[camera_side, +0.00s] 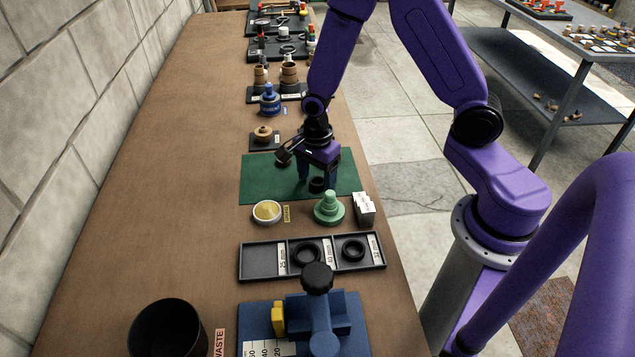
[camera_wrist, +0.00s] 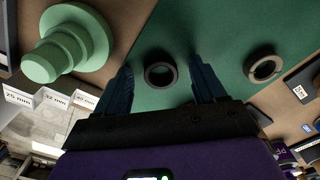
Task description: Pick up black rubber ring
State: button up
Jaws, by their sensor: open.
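A black rubber ring (camera_side: 317,185) lies flat on the green mat (camera_side: 258,180), near the mat's front edge in the side view. In the wrist view the ring (camera_wrist: 148,77) lies between the two blue fingers, with green showing through its hole. My gripper (camera_side: 311,173) points down over the mat, fingers apart, with one on each side of the ring. In the wrist view the open gripper (camera_wrist: 162,66) shows a gap between ring and each finger. The height of the fingertips above the mat is hard to tell.
Another dark ring (camera_wrist: 253,74) lies at the mat's edge. A green stepped cone (camera_side: 328,208), label cards (camera_side: 364,209) and a yellow dish (camera_side: 267,212) stand close by. A compartment tray (camera_side: 262,276) holds two black rings. A black bin (camera_side: 166,330) and blue gauge (camera_side: 320,320) are nearer.

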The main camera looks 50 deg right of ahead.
jog(key=c, duration=1.1)
jog(key=shift+w+r, duration=0.1)
jog(key=shift+r, duration=0.75)
jog(key=shift+s+d+r, duration=0.15)
jog(key=shift+s+r, duration=1.75)
jog(key=shift+s, duration=0.45)
jog(key=shift+s+d+r, duration=0.2)
jog(key=shift+s+r, duration=1.65)
jog(key=shift+s, duration=0.45)
jog(key=shift+s+d+r, duration=0.15)
jog(key=shift+s+r, duration=1.75)
jog(key=shift+s, duration=0.45)
